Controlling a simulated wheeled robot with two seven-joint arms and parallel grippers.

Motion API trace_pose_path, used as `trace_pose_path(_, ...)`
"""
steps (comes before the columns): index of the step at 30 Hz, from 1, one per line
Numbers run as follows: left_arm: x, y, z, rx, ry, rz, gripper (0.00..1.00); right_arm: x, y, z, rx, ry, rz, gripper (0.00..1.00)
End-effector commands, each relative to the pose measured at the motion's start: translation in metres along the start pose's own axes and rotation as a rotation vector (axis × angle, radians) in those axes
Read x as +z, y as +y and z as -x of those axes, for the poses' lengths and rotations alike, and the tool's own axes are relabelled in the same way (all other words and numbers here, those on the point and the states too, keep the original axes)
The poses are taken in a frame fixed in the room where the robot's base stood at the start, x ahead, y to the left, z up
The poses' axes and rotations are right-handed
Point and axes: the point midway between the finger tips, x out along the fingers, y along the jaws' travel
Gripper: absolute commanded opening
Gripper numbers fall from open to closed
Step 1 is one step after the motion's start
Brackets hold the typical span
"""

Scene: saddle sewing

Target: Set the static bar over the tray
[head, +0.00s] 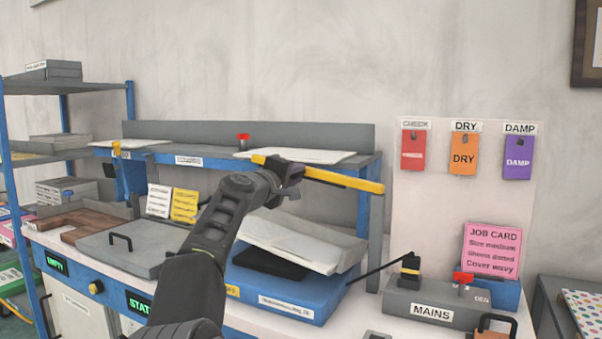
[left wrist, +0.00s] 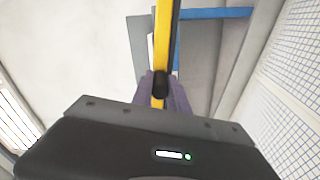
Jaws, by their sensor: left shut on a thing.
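The static bar (head: 345,180) is a long yellow bar. In the head view it reaches to the right from my left gripper (head: 290,172), which is shut on it. It is held roughly level, in front of the blue-legged rack. In the left wrist view the bar (left wrist: 163,45) shows yellow with a black strip and runs up from between my fingers (left wrist: 163,92). A pale, tilted tray (head: 315,255) rests on a blue base (head: 290,303), below the bar and apart from it. My left arm hides part of the tray's left side. My right gripper is not in view.
A rack shelf (head: 365,165) carrying pale sheets stands behind the bar. A grey box with a black handle (head: 125,250) lies left of my arm. The MAINS box (head: 436,308) and pink job card (head: 492,250) stand at right. Tags hang on the white panel (head: 430,215).

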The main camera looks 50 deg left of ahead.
Motion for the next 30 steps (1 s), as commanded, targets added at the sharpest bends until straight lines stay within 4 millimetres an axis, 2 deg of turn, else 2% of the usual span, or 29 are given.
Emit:
trace_pose_path(1, 0.002, -0.013, 0.0, -0.003, 0.002, 0.027, 0.0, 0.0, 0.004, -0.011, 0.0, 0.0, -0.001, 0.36)
trace_pose_path(6, 0.005, -0.026, 0.0, -0.003, 0.002, 0.021, 0.0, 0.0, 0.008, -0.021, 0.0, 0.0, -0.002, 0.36)
trace_pose_path(23, 0.009, -0.035, -0.001, -0.008, -0.006, 0.019, 0.0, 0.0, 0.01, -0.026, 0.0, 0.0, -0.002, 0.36)
trace_pose_path(24, 0.009, -0.035, -0.001, -0.008, -0.006, 0.019, 0.2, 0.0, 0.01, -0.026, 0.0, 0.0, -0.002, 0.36)
trace_pose_path(30, 0.009, -0.034, -0.001, -0.007, -0.005, 0.019, 0.37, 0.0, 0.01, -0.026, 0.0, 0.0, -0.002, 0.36)
